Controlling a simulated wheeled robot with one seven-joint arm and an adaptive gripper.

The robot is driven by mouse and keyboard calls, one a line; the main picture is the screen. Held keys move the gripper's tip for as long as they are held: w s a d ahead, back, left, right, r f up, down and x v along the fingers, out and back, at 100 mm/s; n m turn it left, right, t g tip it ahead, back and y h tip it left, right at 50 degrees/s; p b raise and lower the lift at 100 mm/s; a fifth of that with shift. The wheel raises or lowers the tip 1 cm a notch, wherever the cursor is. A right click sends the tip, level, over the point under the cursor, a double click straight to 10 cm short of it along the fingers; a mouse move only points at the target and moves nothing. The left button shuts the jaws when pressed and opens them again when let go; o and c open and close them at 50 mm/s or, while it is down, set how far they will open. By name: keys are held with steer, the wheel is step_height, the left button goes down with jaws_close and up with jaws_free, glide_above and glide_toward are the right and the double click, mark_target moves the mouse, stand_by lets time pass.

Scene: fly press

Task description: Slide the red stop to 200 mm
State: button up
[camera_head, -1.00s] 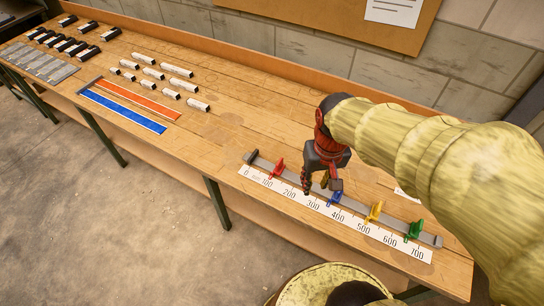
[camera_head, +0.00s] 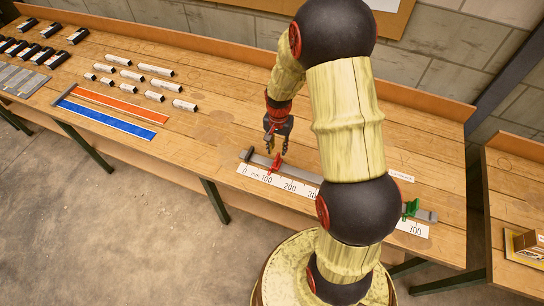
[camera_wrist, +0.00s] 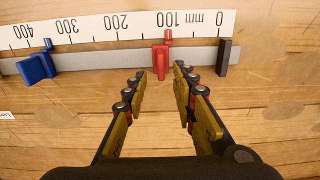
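The red stop (camera_head: 276,164) sits on the grey rail (camera_head: 428,215) near the 100 mark of the white millimetre scale (camera_head: 306,192). In the wrist view the red stop (camera_wrist: 160,58) stands just beyond the fingertips, roughly centred between them. Its pointer lies close to the 100 figure on the scale (camera_wrist: 140,24). My gripper (camera_head: 277,149) is open and empty over the rail; in the wrist view its two fingers (camera_wrist: 160,72) are spread apart. Whether a fingertip touches the stop, I cannot tell.
The blue stop (camera_wrist: 38,68) is on the rail between 300 and 400. A dark end block (camera_wrist: 223,57) stands at zero. The green stop (camera_head: 411,208) is near the far right end. My arm hides the yellow stop. White blocks (camera_head: 157,70) and coloured strips (camera_head: 110,118) lie left.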

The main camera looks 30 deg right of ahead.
mark_target(277, 157)
steer(key=shift+w+f+b, duration=0.15)
steer(key=shift+f+b, duration=0.25)
steer(key=shift+f, duration=3.5)
steer(key=c, duration=0.3)
steer(key=c, duration=0.4)
steer(key=shift+d, duration=0.1)
jaws_close()
